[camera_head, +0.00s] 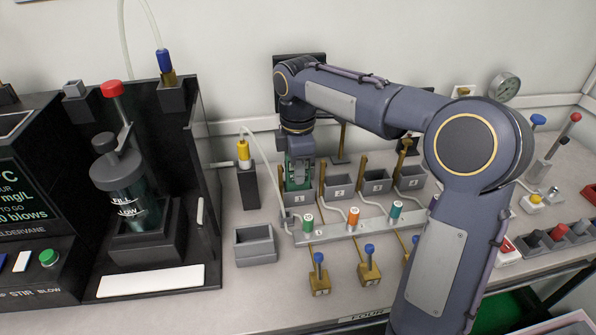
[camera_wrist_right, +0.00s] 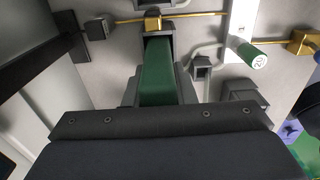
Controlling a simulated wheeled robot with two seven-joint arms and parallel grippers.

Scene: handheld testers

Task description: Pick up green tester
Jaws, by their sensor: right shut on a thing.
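The green tester (camera_head: 299,172) is at my right gripper (camera_head: 298,182), over the small grey holder marked 1 (camera_head: 300,199). My right gripper points down and is shut on the tester; its fingers and wrist hide part of it. In the right wrist view, the tester's long dark green body (camera_wrist_right: 157,72) lies between the fingers (camera_wrist_right: 158,92). Whether its lower end still sits in the holder or is clear of it, I cannot tell. My left gripper is not in view.
Grey holders marked 2 (camera_head: 339,192) and 3 (camera_head: 377,185) stand to the right. A rail in front carries green (camera_head: 308,223), orange (camera_head: 353,218) and teal (camera_head: 396,212) capped pieces. An empty grey bin (camera_head: 256,247) stands front left. A stirring machine (camera_head: 125,190) stands left.

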